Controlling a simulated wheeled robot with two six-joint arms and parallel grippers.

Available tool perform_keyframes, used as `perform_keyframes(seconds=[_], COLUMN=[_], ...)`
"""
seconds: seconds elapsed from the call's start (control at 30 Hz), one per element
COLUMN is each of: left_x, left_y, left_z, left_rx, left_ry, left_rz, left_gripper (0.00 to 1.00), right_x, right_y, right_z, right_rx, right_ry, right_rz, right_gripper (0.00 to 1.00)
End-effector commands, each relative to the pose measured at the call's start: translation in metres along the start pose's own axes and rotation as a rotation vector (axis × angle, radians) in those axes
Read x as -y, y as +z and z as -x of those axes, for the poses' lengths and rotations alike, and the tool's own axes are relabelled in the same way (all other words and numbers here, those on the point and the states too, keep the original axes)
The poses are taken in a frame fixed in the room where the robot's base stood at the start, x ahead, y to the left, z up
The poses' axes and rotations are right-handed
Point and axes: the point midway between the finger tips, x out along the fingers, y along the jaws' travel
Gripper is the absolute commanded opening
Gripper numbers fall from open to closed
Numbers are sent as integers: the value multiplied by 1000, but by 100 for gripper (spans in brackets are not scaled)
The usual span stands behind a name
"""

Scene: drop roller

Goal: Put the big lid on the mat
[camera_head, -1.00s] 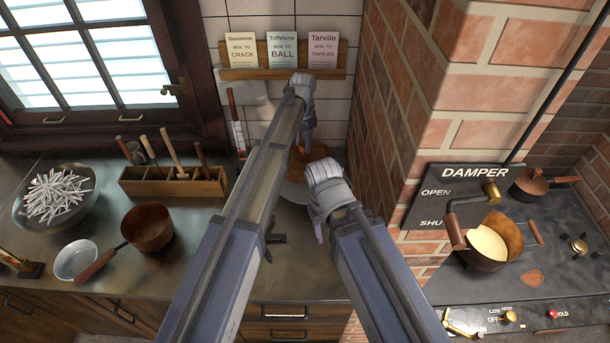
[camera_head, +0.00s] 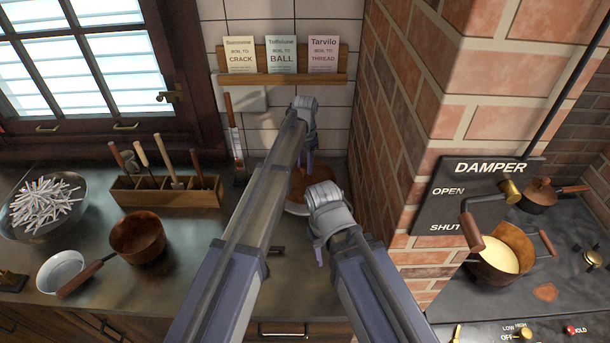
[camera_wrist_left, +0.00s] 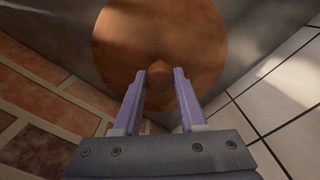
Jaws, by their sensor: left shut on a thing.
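The big lid is a copper-brown disc with a knob (camera_wrist_left: 120,40) in the left wrist view. My left gripper (camera_wrist_left: 161,75) is shut on that knob, one finger on each side. In the head view part of the lid (camera_head: 335,173) shows in the back corner of the counter, behind my arms. My left gripper (camera_head: 306,160) is above it there. My right gripper (camera_head: 318,256) is nearer and lower, its fingers mostly hidden by its wrist. I cannot make out the mat; a pale edge shows below the lid, mostly covered by my arms.
A brick pillar (camera_head: 400,170) stands close on the right, a tiled wall behind. Beyond the pillar, a copper pot (camera_head: 515,270) and a small lidded pan (camera_head: 540,193) sit on the stove. A wooden tool box (camera_head: 165,192) and a copper saucepan (camera_head: 138,236) stand on the counter.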

Motion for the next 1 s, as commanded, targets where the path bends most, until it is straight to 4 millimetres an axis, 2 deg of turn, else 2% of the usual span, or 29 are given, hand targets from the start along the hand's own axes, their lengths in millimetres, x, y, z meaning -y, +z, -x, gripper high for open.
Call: perform_keyframes(seconds=[0.3, 0.73, 0.77, 1.0], left_x=[0, 0, 0, 0], left_y=[0, 0, 0, 0], left_z=[-37, -40, -39, -38], left_rx=[0, 0, 0, 0], left_ry=[0, 0, 0, 0], left_rz=[0, 0, 0, 0], left_gripper=[0, 0, 43, 70], right_x=[4, 4, 4, 4], right_y=[-2, -2, -2, -2], right_z=[-37, -40, -39, -38], right_rx=[0, 0, 0, 0], right_ry=[0, 0, 0, 0], right_rz=[-1, -1, -1, -1], right_gripper=[50, 50, 50, 50])
